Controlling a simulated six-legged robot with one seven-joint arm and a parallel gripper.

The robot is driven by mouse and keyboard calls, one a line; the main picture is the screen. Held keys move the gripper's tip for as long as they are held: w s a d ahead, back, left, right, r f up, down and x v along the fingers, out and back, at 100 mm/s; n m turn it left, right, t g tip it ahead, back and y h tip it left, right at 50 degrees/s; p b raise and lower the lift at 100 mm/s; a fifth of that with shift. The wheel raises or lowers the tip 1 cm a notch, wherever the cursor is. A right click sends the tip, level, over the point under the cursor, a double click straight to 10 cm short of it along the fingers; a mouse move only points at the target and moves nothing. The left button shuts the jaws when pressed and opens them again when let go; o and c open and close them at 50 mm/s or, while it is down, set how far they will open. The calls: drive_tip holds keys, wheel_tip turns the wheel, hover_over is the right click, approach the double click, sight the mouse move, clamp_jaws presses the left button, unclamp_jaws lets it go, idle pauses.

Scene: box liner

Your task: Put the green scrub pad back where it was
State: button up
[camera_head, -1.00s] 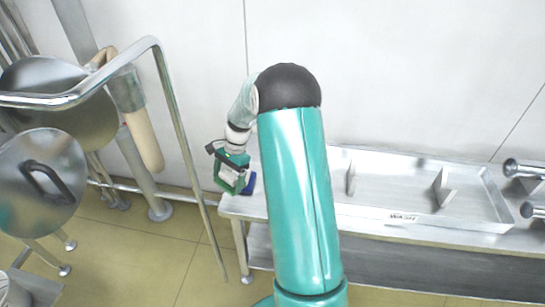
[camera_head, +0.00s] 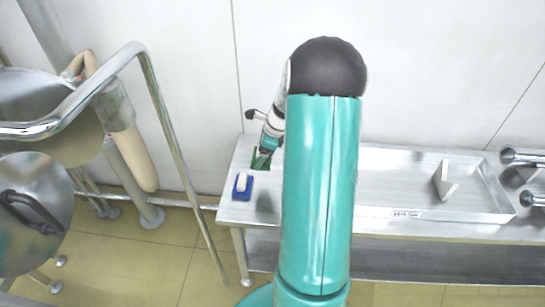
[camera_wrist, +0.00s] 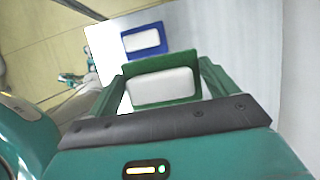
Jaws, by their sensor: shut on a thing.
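The green scrub pad (camera_wrist: 165,88), a green frame around a white block, sits between the two fingers of my gripper (camera_wrist: 160,74) in the wrist view. In the head view my gripper (camera_head: 267,148) is above the left end of the metal table, with the green pad (camera_head: 261,161) at its tip. I cannot tell whether the pad touches the table. A blue pad with a white block (camera_head: 242,187) lies near the table's left front corner, apart from the green one. It also shows beyond the green pad in the wrist view (camera_wrist: 129,42).
The metal table (camera_head: 232,210) stands against the white wall, with a shallow tray (camera_head: 408,197) and an upright plate (camera_head: 444,181) to the right. A bent steel rail (camera_head: 165,120) and round metal lids (camera_head: 35,195) are at left. Bare table surrounds the blue pad.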

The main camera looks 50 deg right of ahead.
drive_tip(key=w+d+f, duration=0.1)
drive_tip(key=d+f, duration=0.1)
drive_tip(key=d, duration=0.1)
drive_tip(key=w+d+f, duration=0.1)
drive_tip(key=d+f, duration=0.2)
drive_tip(key=w+d+f, duration=0.2)
drive_tip(key=d+f, duration=0.1)
drive_tip(key=shift+d, duration=0.4)
drive_tip(key=shift+d+f, duration=0.15)
drive_tip(key=shift+f, duration=0.1)
drive_tip(key=shift+w+d+f, duration=0.1)
drive_tip(key=shift+f, duration=1.45)
drive_tip(key=shift+f, duration=0.15)
drive_tip(key=o, duration=0.9)
drive_tip(key=shift+c, duration=0.2)
drive_tip(key=v, duration=1.2)
